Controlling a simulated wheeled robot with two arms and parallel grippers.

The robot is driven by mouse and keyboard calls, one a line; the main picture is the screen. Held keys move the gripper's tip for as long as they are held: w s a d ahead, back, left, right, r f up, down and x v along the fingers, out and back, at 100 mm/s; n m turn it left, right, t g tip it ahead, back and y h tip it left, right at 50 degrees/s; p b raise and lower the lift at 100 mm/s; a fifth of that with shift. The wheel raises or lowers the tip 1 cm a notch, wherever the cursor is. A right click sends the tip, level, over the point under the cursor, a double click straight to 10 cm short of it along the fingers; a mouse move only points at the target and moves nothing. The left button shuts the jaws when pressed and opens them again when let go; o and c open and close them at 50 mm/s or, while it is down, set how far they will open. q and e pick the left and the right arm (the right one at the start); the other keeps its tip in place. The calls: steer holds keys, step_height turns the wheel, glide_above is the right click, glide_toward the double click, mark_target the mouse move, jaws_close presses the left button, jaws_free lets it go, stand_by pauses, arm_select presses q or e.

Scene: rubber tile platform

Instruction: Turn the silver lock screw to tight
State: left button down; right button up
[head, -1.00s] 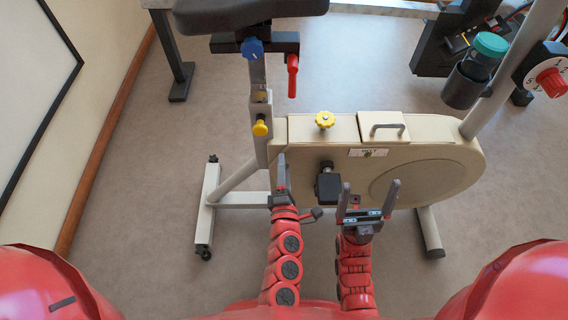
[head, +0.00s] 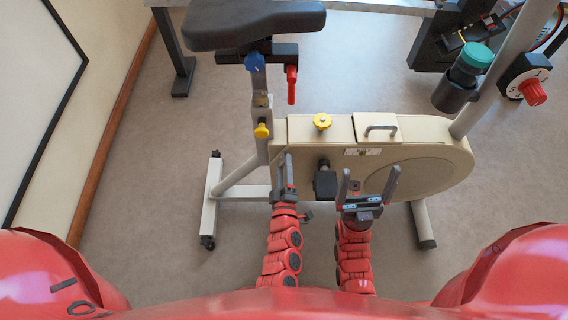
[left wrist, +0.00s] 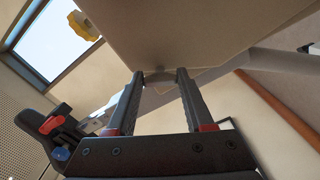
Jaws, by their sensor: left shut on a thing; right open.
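My left gripper (head: 285,170) is up against the lower left side of the cream housing (head: 430,170) of an exercise bike. In the left wrist view its two fingers (left wrist: 157,82) stand either side of a small grey rounded piece at the housing's underside, the silver lock screw (left wrist: 157,76), and are shut on it. In the head view the screw is hidden behind the gripper. My right gripper (head: 368,185) is open and empty in front of the housing, right of the black pedal crank block (head: 325,184).
A red handle (head: 291,84) hangs below the black seat (head: 254,22). A cup holder with a bottle (head: 462,78) is at right. Floor is clear at left.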

stand_by(0.6)
arm_select(q)
steer(key=shift+c, duration=1.4)
jaws_free()
steer(key=shift+s+f, duration=0.1)
